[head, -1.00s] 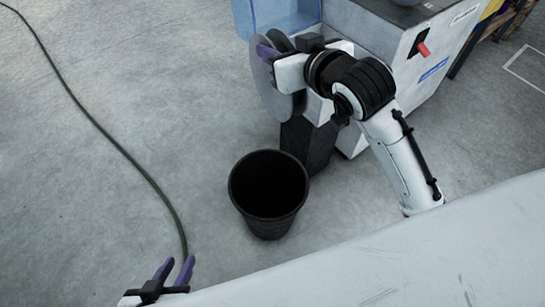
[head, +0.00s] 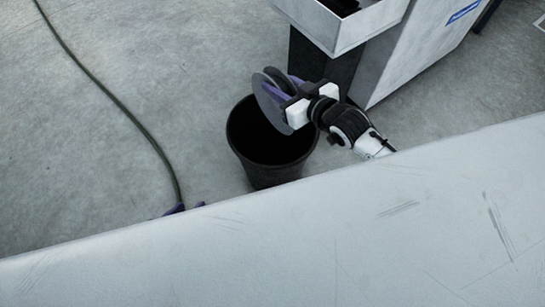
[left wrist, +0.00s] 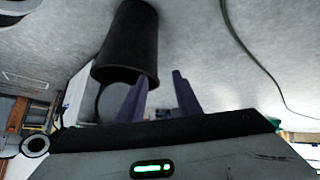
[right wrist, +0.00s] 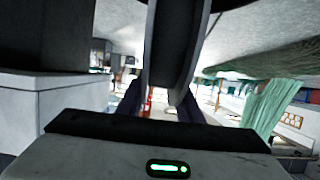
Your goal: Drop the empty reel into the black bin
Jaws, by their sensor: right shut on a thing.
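The empty reel (head: 267,103), with grey round flanges, is in my right gripper (head: 285,88). In the head view it overlaps the mouth of the black bin (head: 266,172); its exact height above the rim is hard to tell. The bin stands upright on the floor. In the right wrist view the reel (right wrist: 170,50) stands between the purple fingers. My left gripper (head: 181,209) is mostly hidden in the head view. In the left wrist view its purple fingers (left wrist: 161,92) are apart and empty, with the bin (left wrist: 132,45) beyond them.
A pale scuffed surface (head: 330,220) fills the foreground and hides parts of both arms. A white machine with an open tray (head: 350,30) stands just behind the bin. A dark green hose (head: 115,100) lies on the floor at left. The floor between is clear.

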